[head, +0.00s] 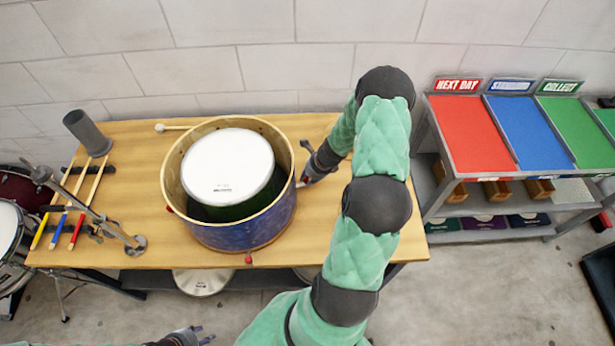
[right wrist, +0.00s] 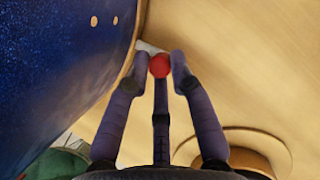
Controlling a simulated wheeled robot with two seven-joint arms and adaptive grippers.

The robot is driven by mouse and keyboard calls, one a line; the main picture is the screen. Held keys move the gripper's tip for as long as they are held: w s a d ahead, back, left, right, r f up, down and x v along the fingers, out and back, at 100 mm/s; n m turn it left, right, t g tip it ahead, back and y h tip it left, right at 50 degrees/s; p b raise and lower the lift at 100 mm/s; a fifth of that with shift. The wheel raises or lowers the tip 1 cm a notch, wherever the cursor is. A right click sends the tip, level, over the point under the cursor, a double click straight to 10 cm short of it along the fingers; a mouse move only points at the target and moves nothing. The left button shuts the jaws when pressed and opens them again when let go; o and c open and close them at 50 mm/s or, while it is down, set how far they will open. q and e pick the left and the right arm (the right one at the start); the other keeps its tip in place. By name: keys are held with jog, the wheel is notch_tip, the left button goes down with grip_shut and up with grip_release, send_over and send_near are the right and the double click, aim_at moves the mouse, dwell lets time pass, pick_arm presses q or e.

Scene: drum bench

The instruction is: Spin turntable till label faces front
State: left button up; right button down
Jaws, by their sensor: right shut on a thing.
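A blue drum shell (head: 243,226) with a pale wooden rim stands on the bench, with a smaller white-headed drum (head: 228,165) inside it. Small dark print shows near the front of the white head; no label is visible on the shell's outside. Red knobs stick out low around the shell, one at the left (head: 168,209) and one at the front (head: 248,260). My right gripper (head: 303,183) is at the shell's right side, shut on a red knob (right wrist: 159,66) between its fingertips. My left gripper (head: 207,335) is low at the bottom edge, its fingers apart and empty.
The wooden bench (head: 130,150) carries a grey cup (head: 87,133), a mallet (head: 172,127), coloured sticks (head: 77,228) and a metal stand (head: 135,243) at left. A rack with red, blue and green panels (head: 470,135) stands at right. My right arm crosses the bench's right end.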

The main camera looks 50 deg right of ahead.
jog(key=shift+w+d, duration=0.1)
jog(key=shift+w, duration=0.25)
jog(key=c, duration=1.1)
grip_release()
jog(key=shift+c, duration=0.2)
jog(key=shift+s, duration=0.1)
jog(key=shift+r, duration=0.1)
jog(key=v, duration=1.1)
jog(key=shift+r, duration=0.4)
jog(key=shift+s, duration=0.2)
